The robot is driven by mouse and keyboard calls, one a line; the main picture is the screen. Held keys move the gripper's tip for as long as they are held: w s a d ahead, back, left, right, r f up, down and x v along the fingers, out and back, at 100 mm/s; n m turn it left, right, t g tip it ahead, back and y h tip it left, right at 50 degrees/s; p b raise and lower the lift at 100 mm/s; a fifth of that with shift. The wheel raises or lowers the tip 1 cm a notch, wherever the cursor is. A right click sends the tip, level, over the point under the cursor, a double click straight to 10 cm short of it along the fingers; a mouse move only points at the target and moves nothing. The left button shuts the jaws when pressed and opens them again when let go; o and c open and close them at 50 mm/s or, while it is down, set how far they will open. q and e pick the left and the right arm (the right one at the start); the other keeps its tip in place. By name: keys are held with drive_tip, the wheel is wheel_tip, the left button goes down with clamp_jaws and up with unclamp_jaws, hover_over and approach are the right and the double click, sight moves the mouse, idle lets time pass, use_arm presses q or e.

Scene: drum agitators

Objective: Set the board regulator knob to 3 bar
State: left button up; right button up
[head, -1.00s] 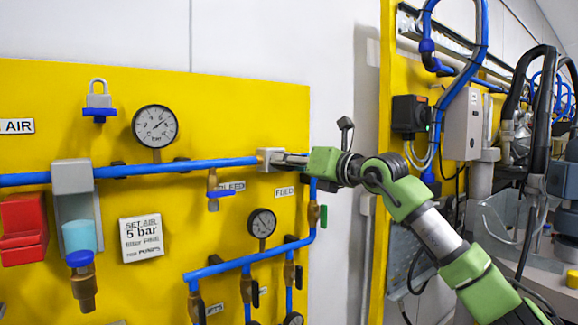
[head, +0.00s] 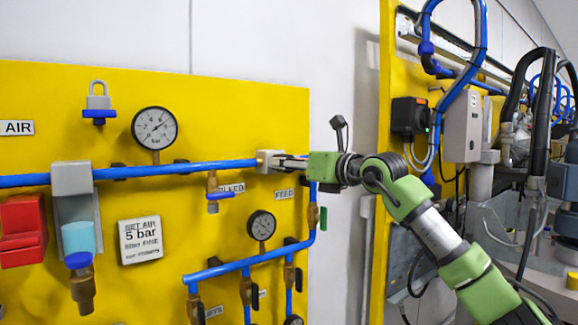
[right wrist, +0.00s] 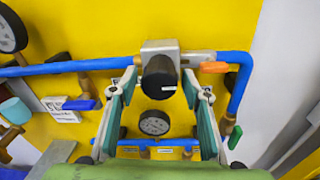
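The board regulator is a pale grey block (head: 266,160) at the right end of the upper blue pipe. In the right wrist view, its black round knob (right wrist: 159,78) with a short white mark stands out from the grey body (right wrist: 160,47). My right gripper (right wrist: 160,82) is open, with one finger on each side of the knob and gaps visible beside it. In the head view, the right gripper (head: 287,161) reaches the block from the right and hides the knob. A gauge (head: 154,128) sits above the pipe. My left gripper is not in view.
An orange-handled valve (right wrist: 213,67) is close to the right finger in the wrist view. A smaller gauge (head: 261,225) and lower blue pipes (head: 235,265) lie below. A "SET AIR 5 bar" sign (head: 140,240) is on the yellow board (head: 235,105).

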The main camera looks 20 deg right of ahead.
drive_tip(key=v, duration=1.2)
drive_tip(key=shift+f, duration=0.1)
idle(0.4)
